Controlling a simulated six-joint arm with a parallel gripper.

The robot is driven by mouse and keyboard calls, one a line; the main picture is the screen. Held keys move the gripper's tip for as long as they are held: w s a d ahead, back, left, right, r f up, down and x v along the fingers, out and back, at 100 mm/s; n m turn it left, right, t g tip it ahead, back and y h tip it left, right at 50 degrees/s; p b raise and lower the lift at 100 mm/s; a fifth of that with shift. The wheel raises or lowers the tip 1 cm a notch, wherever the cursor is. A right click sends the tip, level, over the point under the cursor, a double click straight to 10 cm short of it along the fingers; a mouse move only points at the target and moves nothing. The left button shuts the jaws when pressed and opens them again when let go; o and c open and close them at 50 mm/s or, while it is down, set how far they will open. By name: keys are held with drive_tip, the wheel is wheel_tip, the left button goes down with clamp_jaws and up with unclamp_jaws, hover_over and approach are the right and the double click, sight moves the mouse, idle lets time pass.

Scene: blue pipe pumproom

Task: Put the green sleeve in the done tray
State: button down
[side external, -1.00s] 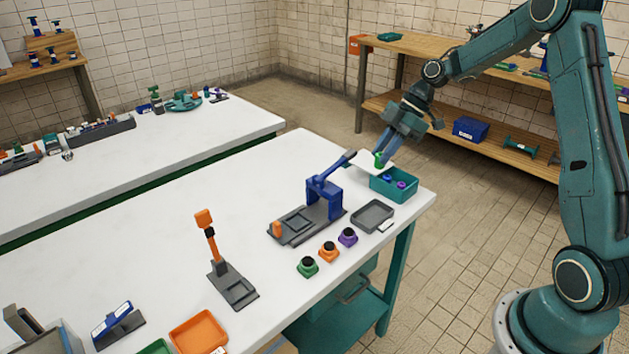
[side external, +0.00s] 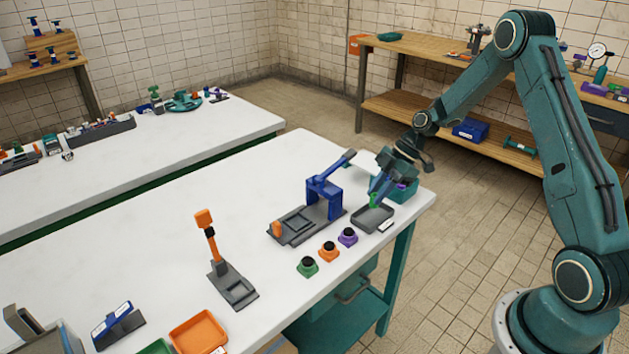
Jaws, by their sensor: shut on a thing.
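The green sleeve (side external: 374,201) is between the fingers of my gripper (side external: 377,194), which is shut on it. My gripper points down over the back part of a shallow grey tray (side external: 373,219). The sleeve appears just above or at the tray floor; I cannot tell whether it touches. The grey tray carries a white label (side external: 387,226), too small to read. The rest of the tray looks empty.
A teal bin (side external: 408,193) stands right behind the tray, partly hidden by my gripper, with a purple piece inside. A blue lever press (side external: 323,197) stands to the left. Green, orange and purple black-topped pieces (side external: 329,251) line the front. The table's right edge is close.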

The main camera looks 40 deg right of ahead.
drive_tip(key=shift+f, duration=2.05)
drive_tip(key=shift+f, duration=0.15)
drive_tip(key=c, duration=1.5)
unclamp_jaws()
drive_tip(key=shift+c, duration=0.2)
drive_tip(key=v, duration=1.2)
drive_tip(key=shift+r, duration=0.2)
